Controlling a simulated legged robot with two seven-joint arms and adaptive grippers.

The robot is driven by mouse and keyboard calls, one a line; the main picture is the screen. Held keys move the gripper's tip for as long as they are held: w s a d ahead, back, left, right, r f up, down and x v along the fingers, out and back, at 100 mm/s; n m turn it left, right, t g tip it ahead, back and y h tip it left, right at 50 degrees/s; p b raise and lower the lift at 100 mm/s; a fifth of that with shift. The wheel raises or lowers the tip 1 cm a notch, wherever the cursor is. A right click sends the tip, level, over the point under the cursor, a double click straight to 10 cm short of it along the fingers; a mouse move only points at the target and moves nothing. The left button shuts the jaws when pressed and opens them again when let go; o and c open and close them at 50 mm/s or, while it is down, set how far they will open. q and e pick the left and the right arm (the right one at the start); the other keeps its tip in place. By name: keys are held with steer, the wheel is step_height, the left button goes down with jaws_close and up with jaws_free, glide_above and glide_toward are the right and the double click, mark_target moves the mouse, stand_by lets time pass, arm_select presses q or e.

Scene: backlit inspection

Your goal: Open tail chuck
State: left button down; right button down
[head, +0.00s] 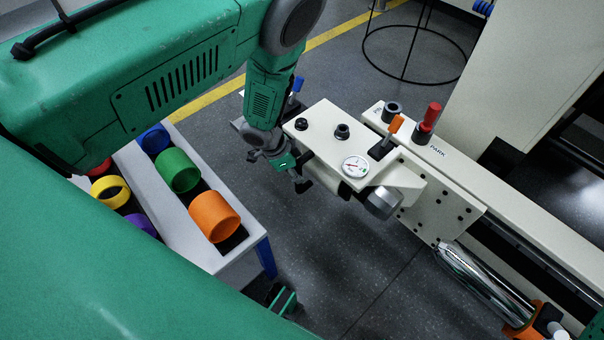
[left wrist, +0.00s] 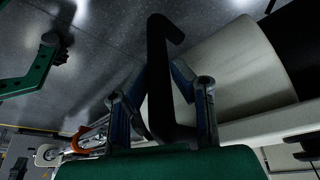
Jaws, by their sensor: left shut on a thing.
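The cream tail unit (head: 325,130) stands at the middle of the head view, with a round pressure gauge (head: 355,167), black knobs and an orange-tipped lever (head: 396,124) on top. A short grey metal cylinder (head: 382,202) sticks out of its near side. My left gripper (head: 302,182) is at the unit's near left side. In the left wrist view its two fingers are shut on a black bent handle (left wrist: 158,70), which stands between them with its hooked end beyond the fingertips. The handle's root is hidden.
A red-tipped lever (head: 431,115) stands by the PARK label on the cream rail. A shiny metal cylinder (head: 485,285) lies along the machine at lower right. A white rack (head: 170,190) with coloured rings stands at left. Open floor (head: 345,265) lies between rack and machine.

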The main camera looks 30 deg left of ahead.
arm_select(q)
steer(key=w+a, duration=0.4)
steer(key=a, duration=0.6)
steer(key=shift+w+a+r, duration=0.3)
steer(key=shift+w, duration=0.1)
steer(key=c, duration=1.4)
jaws_free()
steer(key=v, duration=1.1)
steer(key=shift+s+a+r, duration=0.25)
steer(key=shift+s+a, duration=0.1)
steer(key=shift+a, duration=0.05)
